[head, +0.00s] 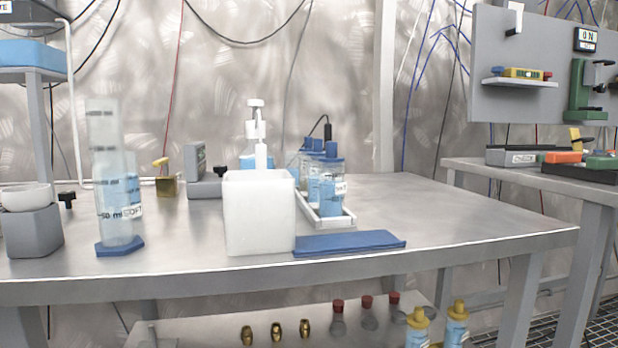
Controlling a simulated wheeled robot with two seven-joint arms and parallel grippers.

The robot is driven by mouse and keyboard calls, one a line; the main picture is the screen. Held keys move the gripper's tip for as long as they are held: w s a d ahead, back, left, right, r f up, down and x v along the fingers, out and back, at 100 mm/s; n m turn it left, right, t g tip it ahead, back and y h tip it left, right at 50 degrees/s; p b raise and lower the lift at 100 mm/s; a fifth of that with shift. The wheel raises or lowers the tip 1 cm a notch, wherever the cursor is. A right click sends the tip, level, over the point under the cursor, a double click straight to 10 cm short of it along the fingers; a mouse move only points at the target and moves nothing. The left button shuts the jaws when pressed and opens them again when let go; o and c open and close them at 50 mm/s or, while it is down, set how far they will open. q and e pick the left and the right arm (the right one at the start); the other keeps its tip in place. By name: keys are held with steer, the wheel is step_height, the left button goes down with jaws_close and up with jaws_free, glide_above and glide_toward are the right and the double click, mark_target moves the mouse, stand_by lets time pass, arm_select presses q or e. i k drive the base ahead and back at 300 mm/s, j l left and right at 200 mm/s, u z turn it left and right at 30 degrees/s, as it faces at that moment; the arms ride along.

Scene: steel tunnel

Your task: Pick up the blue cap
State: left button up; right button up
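Several small bottles with blue liquid stand in a white tray (332,222) on the steel table. The nearest bottle (332,192) wears a blue cap (331,150). More blue caps (316,144) show on the bottles behind it, partly overlapped. I cannot tell from this view whether the caps are screwed on or just resting. Neither of my grippers is in view.
A white box (259,213) stands left of the tray and hides part of it. A folded blue cloth (349,243) lies in front. A graduated cylinder (108,175) stands at left. The steel table's (450,215) right side is clear.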

mark_target(308, 140)
steer(key=i+u, duration=0.7)
steer(key=i+l+u, duration=0.15)
steer(key=u, duration=0.25)
